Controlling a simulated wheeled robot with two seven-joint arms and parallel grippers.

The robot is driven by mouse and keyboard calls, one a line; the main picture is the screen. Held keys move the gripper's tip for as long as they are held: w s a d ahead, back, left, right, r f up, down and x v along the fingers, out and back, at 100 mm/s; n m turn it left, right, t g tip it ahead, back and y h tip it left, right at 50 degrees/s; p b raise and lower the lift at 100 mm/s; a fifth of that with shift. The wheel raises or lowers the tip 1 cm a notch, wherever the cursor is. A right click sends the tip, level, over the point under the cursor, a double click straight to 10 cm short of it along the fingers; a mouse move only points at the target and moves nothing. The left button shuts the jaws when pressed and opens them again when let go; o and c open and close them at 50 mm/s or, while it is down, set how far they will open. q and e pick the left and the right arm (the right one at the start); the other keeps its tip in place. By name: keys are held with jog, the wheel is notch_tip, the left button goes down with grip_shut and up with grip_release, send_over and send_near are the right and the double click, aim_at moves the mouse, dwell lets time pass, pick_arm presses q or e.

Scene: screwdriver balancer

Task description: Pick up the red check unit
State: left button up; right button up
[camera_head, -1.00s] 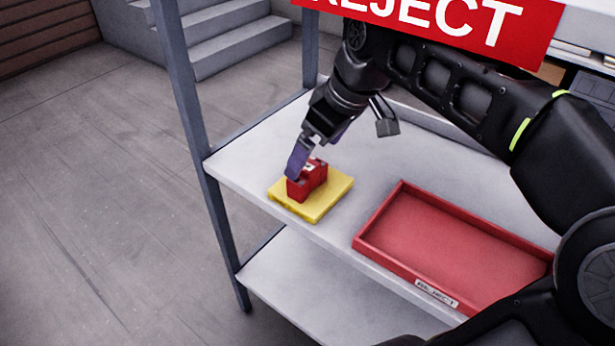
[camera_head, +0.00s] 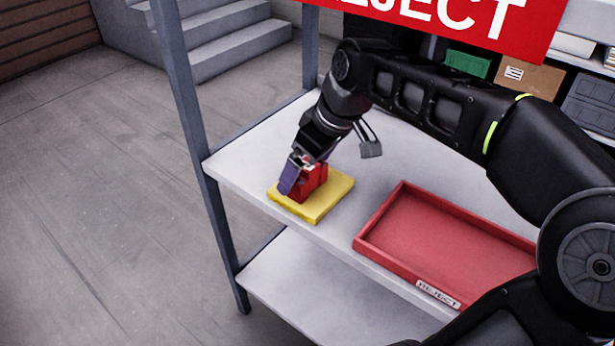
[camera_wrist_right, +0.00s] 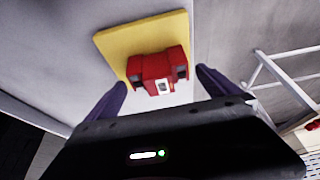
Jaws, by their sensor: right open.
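The red check unit (camera_head: 311,184) sits on a yellow pad (camera_head: 320,208) near the left end of the grey shelf. It also shows in the right wrist view (camera_wrist_right: 150,68), with dark patches and a small white label on it. My right gripper (camera_head: 300,181) is low over the unit, with its purple fingers on either side of it. In the right wrist view the fingers (camera_wrist_right: 158,88) are spread apart, with gaps between them and the unit. The gripper hides part of the unit in the head view. My left gripper does not show.
A red tray (camera_head: 455,240) labelled REJECT lies on the shelf to the right of the pad, and looks empty. A red REJECT sign (camera_head: 440,22) hangs above. A shelf post (camera_head: 190,130) stands at the left. Boxes (camera_head: 530,78) stand behind at the right.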

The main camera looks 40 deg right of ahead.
jog(key=shift+c, duration=0.4)
jog(key=c, duration=1.5)
jog(key=shift+r, duration=0.15)
jog(key=shift+r, duration=0.55)
jog(key=shift+p+v, duration=0.4)
jog(key=shift+v, duration=0.8)
jog(key=s+d, duration=0.1)
jog(key=s, duration=0.4)
jog(key=s+d, duration=0.2)
jog(key=s, duration=0.4)
jog(key=s+d, duration=0.2)
jog(key=s, duration=0.3)
jog(key=shift+s+b, duration=0.2)
jog(key=shift+b, duration=0.1)
